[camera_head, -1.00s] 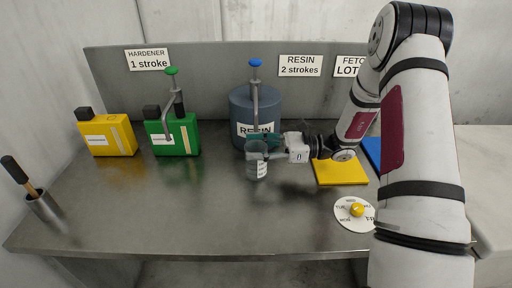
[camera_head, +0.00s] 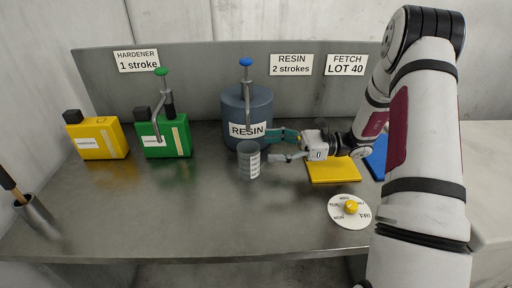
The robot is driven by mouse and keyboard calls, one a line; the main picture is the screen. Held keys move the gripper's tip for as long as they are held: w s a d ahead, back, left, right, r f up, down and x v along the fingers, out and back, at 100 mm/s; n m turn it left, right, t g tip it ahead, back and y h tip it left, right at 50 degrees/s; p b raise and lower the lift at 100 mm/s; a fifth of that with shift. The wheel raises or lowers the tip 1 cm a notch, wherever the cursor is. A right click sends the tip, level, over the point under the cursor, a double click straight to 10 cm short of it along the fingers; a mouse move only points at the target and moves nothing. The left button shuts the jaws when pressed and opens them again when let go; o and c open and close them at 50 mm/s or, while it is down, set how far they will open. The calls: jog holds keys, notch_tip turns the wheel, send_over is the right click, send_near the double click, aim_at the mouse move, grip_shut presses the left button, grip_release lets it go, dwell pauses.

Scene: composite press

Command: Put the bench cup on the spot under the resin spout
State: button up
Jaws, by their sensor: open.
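The bench cup (camera_head: 249,163), grey with white markings, stands upright on the steel bench in front of the resin container (camera_head: 234,112). The resin spout (camera_head: 248,100) hangs down from the blue-topped pump, and its lower end is just above and behind the cup's rim. Whether the cup is exactly under the spout I cannot tell. My gripper (camera_head: 278,146) is open to the right of the cup, its fingers pointing left and apart from the cup. Nothing is between the fingers.
A green hardener jug (camera_head: 180,137) with a pump and a yellow jug (camera_head: 88,143) stand at the left. A yellow mat (camera_head: 335,172), a blue mat (camera_head: 377,160) and a day dial (camera_head: 338,214) lie at the right. A holder with a stirrer (camera_head: 34,212) stands front left. The front middle is clear.

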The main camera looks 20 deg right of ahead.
jog(key=v, duration=0.4)
jog(key=shift+s+d, duration=0.1)
jog(key=shift+d, duration=0.2)
jog(key=s+a+r+n+g+h, duration=0.7)
jog(key=s+a+r+n, duration=0.3)
jog(key=s+a, duration=0.25)
jog(key=s+d+r+n+t+h, duration=0.1)
jog(key=s+n+t+h, duration=0.3)
jog(key=s+n+h, duration=0.6)
jog(key=s+r+n, duration=0.1)
jog(key=s, duration=0.5)
jog(key=shift+d+n, duration=0.3)
jog(key=shift+d, duration=0.05)
jog(key=shift+s, duration=0.1)
